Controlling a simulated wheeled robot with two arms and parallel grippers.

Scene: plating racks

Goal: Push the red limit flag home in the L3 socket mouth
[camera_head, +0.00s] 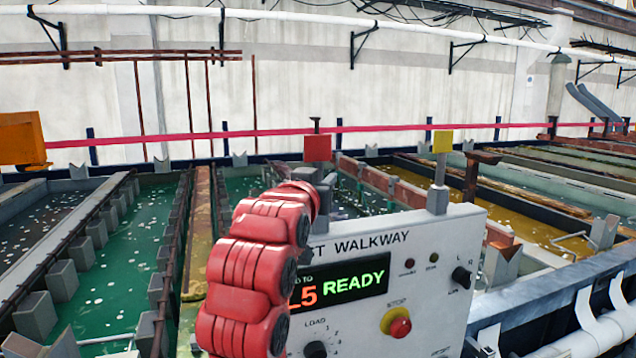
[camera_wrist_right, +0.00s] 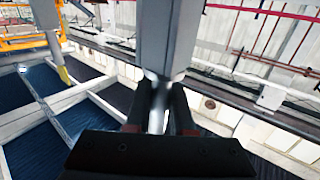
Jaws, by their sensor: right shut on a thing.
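The red limit flag (camera_head: 317,148) stands upright above the control box, over a grey post-like socket (camera_head: 328,190). My right gripper (camera_wrist_right: 160,105) is shut on the flag's thin silver stem (camera_wrist_right: 157,118). The grey socket also shows in the wrist view (camera_wrist_right: 165,35), and the stem meets its mouth there. How deep the stem sits cannot be told. My red right arm hides the gripper and part of the socket in the head view. No L3 label is readable. My left gripper is not in view.
A yellow flag (camera_head: 442,142) stands in a second grey socket (camera_head: 437,199) to the right. The control box (camera_head: 450,250) has a display partly hidden by my arm, knobs and a red stop button (camera_head: 400,327). Green tanks (camera_head: 110,270) lie to the left.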

